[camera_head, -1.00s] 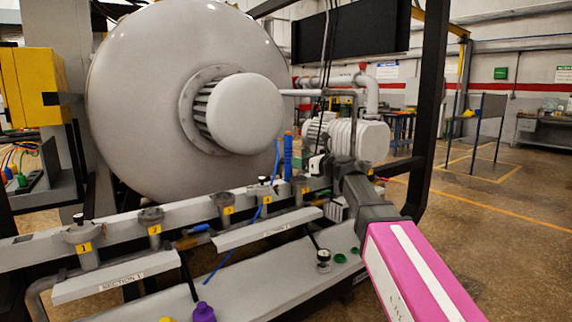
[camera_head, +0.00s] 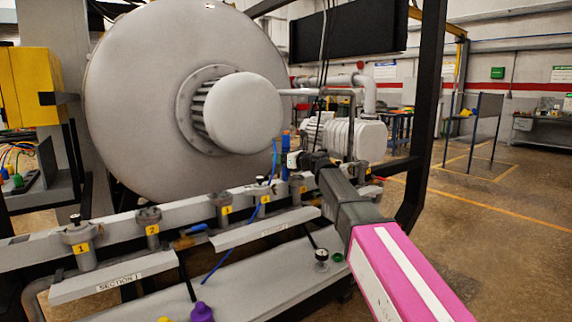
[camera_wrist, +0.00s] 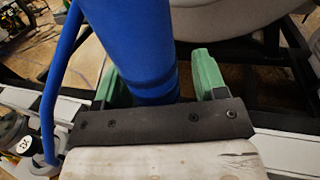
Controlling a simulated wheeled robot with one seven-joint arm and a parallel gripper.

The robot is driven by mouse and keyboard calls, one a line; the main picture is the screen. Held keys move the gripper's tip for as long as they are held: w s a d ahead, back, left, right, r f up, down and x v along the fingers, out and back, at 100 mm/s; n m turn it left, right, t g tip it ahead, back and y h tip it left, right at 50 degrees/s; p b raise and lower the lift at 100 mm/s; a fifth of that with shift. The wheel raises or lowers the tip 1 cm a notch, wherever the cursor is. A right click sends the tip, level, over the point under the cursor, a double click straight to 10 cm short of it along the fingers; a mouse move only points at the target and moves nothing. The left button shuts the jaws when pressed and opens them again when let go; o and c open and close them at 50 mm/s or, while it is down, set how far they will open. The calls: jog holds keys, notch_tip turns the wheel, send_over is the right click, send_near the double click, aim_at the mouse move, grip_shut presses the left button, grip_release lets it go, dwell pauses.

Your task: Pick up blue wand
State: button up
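The blue wand (camera_head: 286,142) stands upright behind the valve rail in front of the big round furnace door. In the wrist view the blue wand (camera_wrist: 140,55) fills the upper middle and rises out of the frame. My gripper (camera_head: 292,160) is at the wand in the head view. In the wrist view the green fingers of my gripper (camera_wrist: 158,80) stand on either side of the wand. A gap shows between the wand and the right finger, so the gripper is open around it. The wand's lower end is hidden behind my gripper.
A valve rail (camera_head: 110,230) with several numbered valves runs in front of the furnace door (camera_head: 140,110). A thin blue hose (camera_wrist: 57,80) passes left of the wand. A black frame post (camera_head: 428,100) stands to the right. The floor at the far right is open.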

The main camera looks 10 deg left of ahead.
grip_shut()
jog(key=shift+r, duration=0.15)
